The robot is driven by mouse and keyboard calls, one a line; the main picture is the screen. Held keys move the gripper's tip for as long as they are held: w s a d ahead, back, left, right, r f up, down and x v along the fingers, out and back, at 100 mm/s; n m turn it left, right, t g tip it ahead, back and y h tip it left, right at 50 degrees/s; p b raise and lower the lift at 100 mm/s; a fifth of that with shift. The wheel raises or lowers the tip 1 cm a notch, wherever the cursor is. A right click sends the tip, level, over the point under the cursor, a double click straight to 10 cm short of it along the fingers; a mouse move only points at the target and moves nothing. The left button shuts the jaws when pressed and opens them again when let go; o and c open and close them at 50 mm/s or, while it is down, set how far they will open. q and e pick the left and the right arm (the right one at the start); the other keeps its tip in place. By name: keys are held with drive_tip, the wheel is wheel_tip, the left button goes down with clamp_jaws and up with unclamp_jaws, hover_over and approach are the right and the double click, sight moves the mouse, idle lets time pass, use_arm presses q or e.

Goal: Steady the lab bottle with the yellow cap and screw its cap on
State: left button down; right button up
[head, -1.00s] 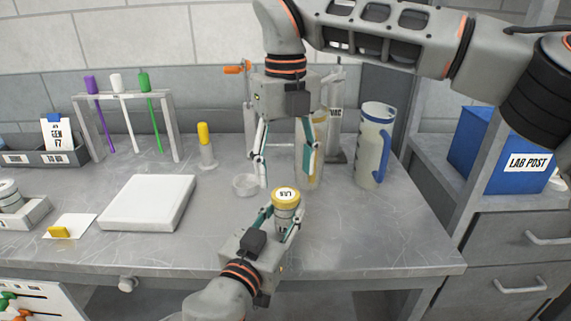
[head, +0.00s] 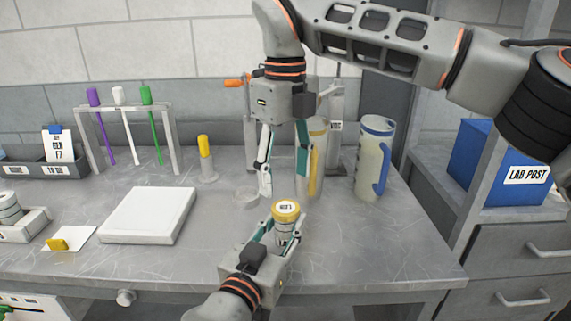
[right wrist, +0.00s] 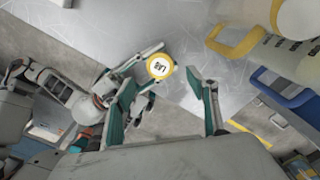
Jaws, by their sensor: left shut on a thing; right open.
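The lab bottle (head: 284,229) stands upright near the front of the bench, with its yellow cap (head: 286,208) sitting on top. The cap's white label also shows in the right wrist view (right wrist: 160,67). My left gripper (head: 279,231) is shut on the bottle's body from the front, below the cap. My right gripper (head: 284,190) points down above the bottle, fingers apart and empty. In the right wrist view its fingers (right wrist: 166,98) are spread with the cap seen between and beyond them. Whether the cap's thread is engaged cannot be seen.
A yellow-handled jug (head: 316,160) and a blue-handled jug (head: 374,158) stand behind right. A white slab (head: 148,215), a brush rack (head: 128,108) and a yellow-topped holder (head: 206,160) are left. Bench is clear right of the bottle.

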sight(286, 207)
wheel_tip(286, 207, down, 6)
drive_tip(key=shift+f, duration=0.25)
drive_tip(key=c, duration=1.2)
drive_tip(key=o, duration=1.3)
wheel_tip(286, 207, up, 12)
